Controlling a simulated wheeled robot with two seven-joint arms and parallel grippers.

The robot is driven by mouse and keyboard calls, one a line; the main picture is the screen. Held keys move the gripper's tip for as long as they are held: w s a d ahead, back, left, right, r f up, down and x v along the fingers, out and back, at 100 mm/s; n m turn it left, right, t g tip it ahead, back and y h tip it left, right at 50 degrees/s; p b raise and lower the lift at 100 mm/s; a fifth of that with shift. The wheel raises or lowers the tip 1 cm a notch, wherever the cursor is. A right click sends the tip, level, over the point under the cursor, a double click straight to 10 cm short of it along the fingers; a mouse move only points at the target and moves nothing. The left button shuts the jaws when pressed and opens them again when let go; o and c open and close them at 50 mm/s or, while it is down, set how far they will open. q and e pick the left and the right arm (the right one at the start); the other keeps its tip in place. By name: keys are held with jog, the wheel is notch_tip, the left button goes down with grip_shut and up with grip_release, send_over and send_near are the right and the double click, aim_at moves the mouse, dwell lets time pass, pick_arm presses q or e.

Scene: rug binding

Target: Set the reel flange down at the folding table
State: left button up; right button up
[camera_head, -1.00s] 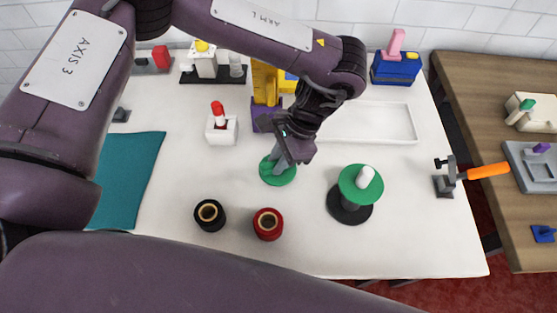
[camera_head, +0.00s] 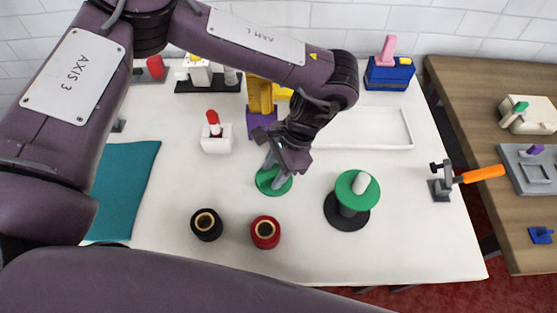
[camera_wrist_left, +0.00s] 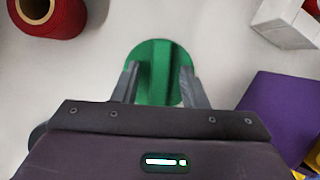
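The reel flange, a green disc (camera_head: 266,186) with a raised bar across it, lies flat on the white folding table (camera_head: 400,245), near its middle. It also shows in the left wrist view (camera_wrist_left: 161,62). My left gripper (camera_head: 274,172) is right over it, pointing down. In the left wrist view its fingers (camera_wrist_left: 158,82) stand apart on either side of the bar, with a gap on both sides. The fingers and palm hide part of the disc. My right gripper is in no view.
Black (camera_head: 207,224) and red (camera_head: 265,232) spools stand in front of the flange. A reel with a green top (camera_head: 349,191) stands to the right. A white block with red top (camera_head: 216,139), a purple-and-yellow thing (camera_head: 261,100) and a white tray (camera_head: 375,129) are behind.

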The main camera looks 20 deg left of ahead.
pick_arm(q)
jog(key=v, duration=1.2)
jog(key=shift+s, duration=0.1)
